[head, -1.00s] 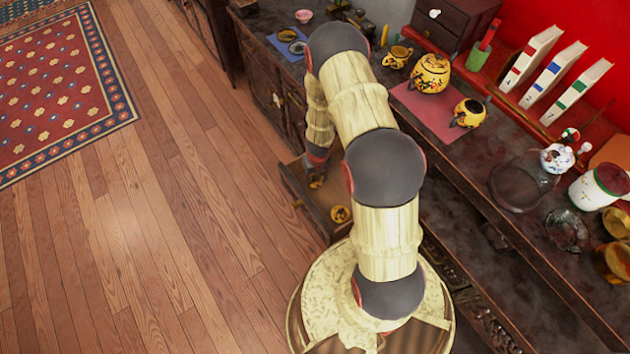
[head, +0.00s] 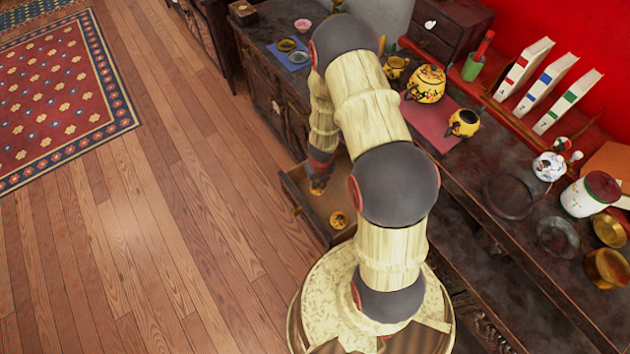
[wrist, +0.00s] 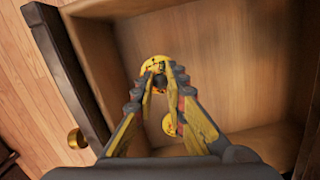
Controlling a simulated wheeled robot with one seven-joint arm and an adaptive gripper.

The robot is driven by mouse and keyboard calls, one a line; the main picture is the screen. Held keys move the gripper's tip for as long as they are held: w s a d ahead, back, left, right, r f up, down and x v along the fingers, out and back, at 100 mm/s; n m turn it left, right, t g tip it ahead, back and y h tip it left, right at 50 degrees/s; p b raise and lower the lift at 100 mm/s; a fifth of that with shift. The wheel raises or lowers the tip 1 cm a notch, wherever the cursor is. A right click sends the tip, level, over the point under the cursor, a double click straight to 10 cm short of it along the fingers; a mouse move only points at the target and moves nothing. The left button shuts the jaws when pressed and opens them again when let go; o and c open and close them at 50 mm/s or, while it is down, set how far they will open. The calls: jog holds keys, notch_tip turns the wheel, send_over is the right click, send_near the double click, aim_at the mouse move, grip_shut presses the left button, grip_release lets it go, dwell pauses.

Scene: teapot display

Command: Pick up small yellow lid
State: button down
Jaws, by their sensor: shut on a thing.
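My gripper (wrist: 163,74) points down into an open wooden drawer and is shut on a yellow lid (wrist: 153,62) with dark markings. The lid's dark knob sits between the fingertips, and its rim shows beyond them. A second yellow lid (wrist: 168,123) lies on the drawer floor and shows between the fingers, partly hidden by one of them. In the head view my gripper (head: 318,187) is low over the drawer, and the loose lid (head: 339,220) lies nearer the camera. Whether the held lid touches the drawer floor I cannot tell.
The drawer's front panel (wrist: 68,70) with a brass knob (wrist: 77,138) is close on the left. Yellow teapots (head: 427,84) (head: 463,123) stand on a pink mat (head: 428,122) on the dark cabinet. Books (head: 567,100) and jars stand to the right. The wooden floor (head: 160,230) is clear.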

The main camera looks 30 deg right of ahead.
jog(key=s+a+r, duration=0.2)
jog(key=s+r, duration=0.4)
jog(key=s, duration=0.4)
jog(key=shift+s+a, duration=0.15)
jog(key=shift+a, duration=0.1)
